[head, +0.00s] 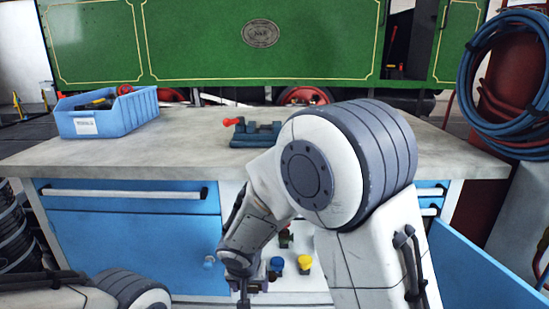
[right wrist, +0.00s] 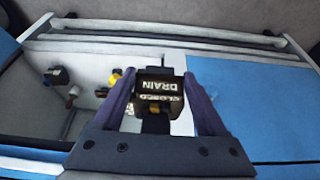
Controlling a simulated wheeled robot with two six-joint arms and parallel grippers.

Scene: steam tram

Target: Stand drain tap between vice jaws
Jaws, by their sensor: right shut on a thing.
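The drain tap (right wrist: 160,88) is a dark block with "DRAIN" and "CLOSED" in light letters. My right gripper (right wrist: 160,104) is shut on it, one purple finger on each side. In the head view my right gripper (head: 243,286) points down low in front of the bench, over the open cabinet space; the tap cannot be made out there. The vice (head: 250,136) is blue-grey with a red part at its left end. It sits on the bench top, its right end close behind my right arm in the picture. My left gripper is out of view.
Other taps, one yellow-topped (head: 304,263) and one blue-topped (head: 277,264), stand in the white open space below. A blue bin (head: 108,118) stands on the bench (head: 190,140) at left. A blue panel (head: 480,265) stands open at right.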

